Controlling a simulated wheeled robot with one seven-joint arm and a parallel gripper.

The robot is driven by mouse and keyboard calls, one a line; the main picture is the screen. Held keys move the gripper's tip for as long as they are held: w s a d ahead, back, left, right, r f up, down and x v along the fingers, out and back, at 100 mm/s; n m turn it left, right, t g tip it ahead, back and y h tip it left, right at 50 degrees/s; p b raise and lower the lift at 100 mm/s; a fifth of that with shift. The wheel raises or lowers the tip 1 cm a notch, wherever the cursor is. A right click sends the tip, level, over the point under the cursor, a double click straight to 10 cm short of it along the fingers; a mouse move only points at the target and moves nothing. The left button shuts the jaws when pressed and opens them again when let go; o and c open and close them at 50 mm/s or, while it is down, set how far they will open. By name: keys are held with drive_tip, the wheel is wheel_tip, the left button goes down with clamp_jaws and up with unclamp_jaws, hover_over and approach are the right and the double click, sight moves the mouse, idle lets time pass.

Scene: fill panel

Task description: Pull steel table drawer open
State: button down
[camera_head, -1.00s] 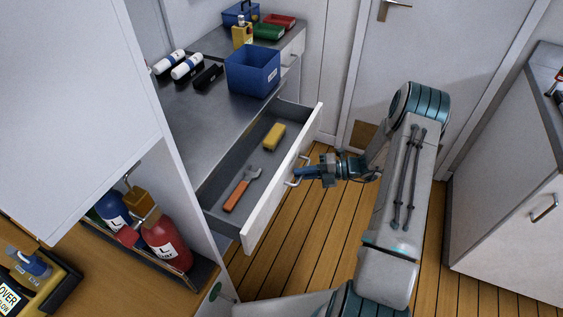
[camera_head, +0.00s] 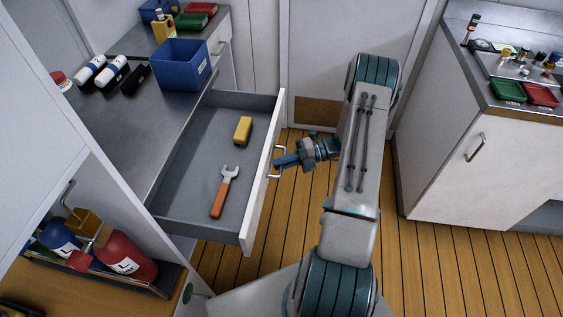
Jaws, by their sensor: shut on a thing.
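The steel table (camera_head: 139,128) has its drawer (camera_head: 262,182) pulled well out, with the grey inside showing. A yellow block (camera_head: 243,130) and a wrench with an orange handle (camera_head: 218,199) lie on the drawer floor. My gripper (camera_head: 281,162) is at the drawer's front face, shut on the metal bar handle (camera_head: 276,174). The fingertips partly cover the handle.
A white cabinet with a worktop (camera_head: 447,157) stands at the right. A shelf with a red bottle (camera_head: 124,256) is at the lower left. Wooden floor (camera_head: 424,262) is clear between.

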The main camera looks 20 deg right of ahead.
drive_tip(key=c, duration=1.5)
unclamp_jaws()
drive_tip(key=b+v, duration=0.2)
drive_tip(key=v, duration=1.2)
drive_tip(key=shift+a+r, duration=0.1)
drive_tip(key=shift+a, duration=0.05)
drive_tip(key=s+a+r+n+g+h, duration=0.2)
drive_tip(key=a+r+n+g+h, duration=0.15)
drive_tip(key=a+r+n, duration=0.5)
drive_tip(key=s+a+r+n+g+h, duration=0.2)
drive_tip(key=a+r+n+h, duration=0.3)
drive_tip(key=a+r+n, duration=0.4)
drive_tip(key=s+a+r+n+t+h, duration=0.2)
drive_tip(key=s+n, duration=0.4)
drive_tip(key=n, duration=0.4)
drive_tip(key=s+a+r+n+t+h+p, duration=0.1)
drive_tip(key=s+a+r+n+t+h, duration=0.2)
drive_tip(key=n, duration=0.8)
drive_tip(key=s+a+h, duration=0.1)
drive_tip(key=s+h, duration=0.1)
drive_tip(key=s, duration=0.1)
drive_tip(key=shift+r, duration=0.35)
